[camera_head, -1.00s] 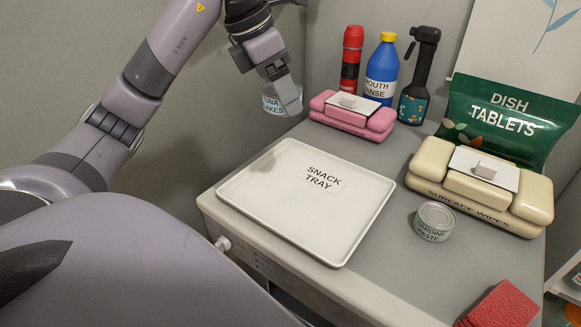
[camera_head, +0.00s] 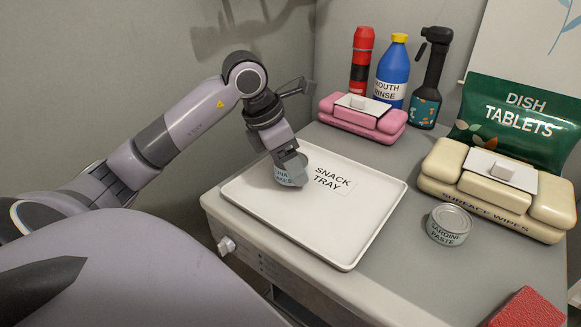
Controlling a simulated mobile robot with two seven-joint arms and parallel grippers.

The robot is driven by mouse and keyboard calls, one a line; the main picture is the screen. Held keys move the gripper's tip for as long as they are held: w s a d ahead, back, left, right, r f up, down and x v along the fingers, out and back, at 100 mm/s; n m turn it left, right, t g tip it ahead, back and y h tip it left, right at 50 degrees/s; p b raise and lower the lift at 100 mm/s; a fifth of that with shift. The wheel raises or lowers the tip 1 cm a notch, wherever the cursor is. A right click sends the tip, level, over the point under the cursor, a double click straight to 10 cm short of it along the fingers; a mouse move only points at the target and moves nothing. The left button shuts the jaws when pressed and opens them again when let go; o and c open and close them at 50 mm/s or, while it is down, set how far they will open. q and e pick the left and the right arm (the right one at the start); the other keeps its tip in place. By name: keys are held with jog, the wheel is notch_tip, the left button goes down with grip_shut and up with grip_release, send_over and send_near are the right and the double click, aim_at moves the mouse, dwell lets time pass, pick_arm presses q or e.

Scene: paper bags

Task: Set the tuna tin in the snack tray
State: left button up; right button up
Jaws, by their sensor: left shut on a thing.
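The tuna tin (camera_head: 284,177) is a small grey can with a pale label, partly hidden by the fingers. My left gripper (camera_head: 291,164) is shut on it. The tin is over the back left part of the snack tray (camera_head: 310,230), a flat white tray with a low rim. I cannot tell whether its base touches the tray floor. The rest of the tray is empty. My right gripper is not in view.
A sardine paste tin (camera_head: 449,225) stands right of the tray, with surface wipes (camera_head: 490,190) and a dish tablets bag (camera_head: 520,122) behind it. Pink wipes (camera_head: 362,117), a mouth rinse bottle (camera_head: 392,72), a red bottle (camera_head: 361,60) and a black spray bottle (camera_head: 427,80) stand at the back.

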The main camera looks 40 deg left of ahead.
pick_arm(q)
jog(key=shift+f, duration=0.6)
jog(key=shift+f, duration=0.2)
jog(key=o, duration=1.2)
jog(key=shift+r, duration=0.1)
